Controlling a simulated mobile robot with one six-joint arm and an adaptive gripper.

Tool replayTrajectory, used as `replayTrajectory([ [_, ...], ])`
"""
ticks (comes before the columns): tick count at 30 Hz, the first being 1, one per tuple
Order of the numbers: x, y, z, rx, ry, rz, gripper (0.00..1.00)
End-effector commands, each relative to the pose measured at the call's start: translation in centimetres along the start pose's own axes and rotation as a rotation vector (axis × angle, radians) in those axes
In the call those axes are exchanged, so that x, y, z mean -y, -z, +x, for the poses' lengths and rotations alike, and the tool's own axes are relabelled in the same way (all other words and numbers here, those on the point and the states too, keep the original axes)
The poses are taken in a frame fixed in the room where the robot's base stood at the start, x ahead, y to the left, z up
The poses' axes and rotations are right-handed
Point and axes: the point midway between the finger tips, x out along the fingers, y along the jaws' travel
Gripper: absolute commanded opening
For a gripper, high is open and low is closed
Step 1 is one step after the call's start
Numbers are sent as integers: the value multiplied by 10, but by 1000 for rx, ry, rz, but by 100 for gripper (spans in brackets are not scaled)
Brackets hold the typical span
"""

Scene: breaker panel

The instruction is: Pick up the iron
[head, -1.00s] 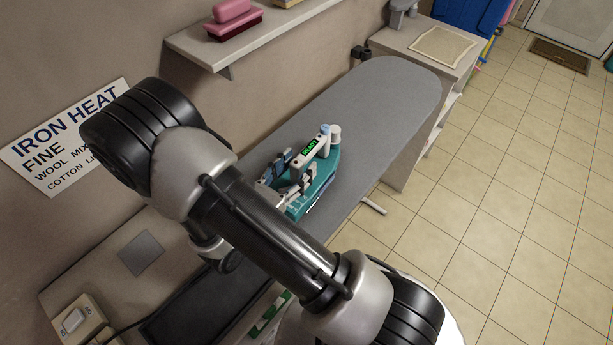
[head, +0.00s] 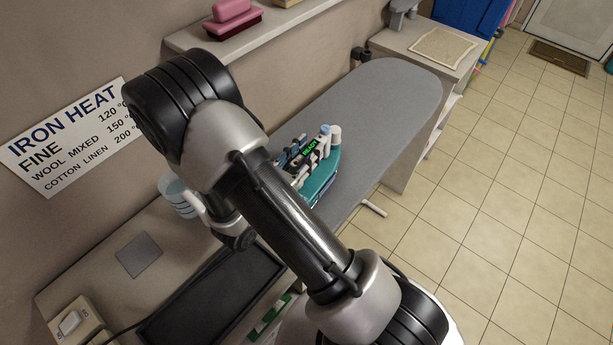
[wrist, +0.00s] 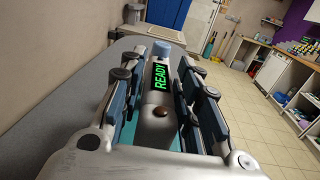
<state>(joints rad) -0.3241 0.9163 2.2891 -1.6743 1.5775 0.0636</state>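The iron (head: 320,180) has a teal body and a pale handle with a green READY display. It rests on the grey ironing board (head: 385,100), partly hidden by my arm in the head view. In the wrist view, the iron's handle (wrist: 160,98) runs between my fingers, with a blue knob at its far end. My gripper (wrist: 160,62) has its two fingers spread, one on each side of the handle. A narrow gap seems to show between the fingers and the handle. My gripper (head: 297,158) also shows at the iron in the head view.
A wall shelf (head: 260,35) holding a pink object (head: 233,22) overhangs the board's back side. A clear container (head: 178,195) stands left of my arm. A white side unit (head: 425,50) stands at the board's far end. The board's far half is clear.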

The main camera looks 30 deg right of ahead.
Motion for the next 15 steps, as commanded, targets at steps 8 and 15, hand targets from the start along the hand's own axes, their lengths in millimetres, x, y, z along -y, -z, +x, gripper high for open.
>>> replayTrajectory([
  [8, 0, 0, 0, 0, 0, 0, 9],
  [15, 0, 0, 0, 0, 0, 0, 0],
])
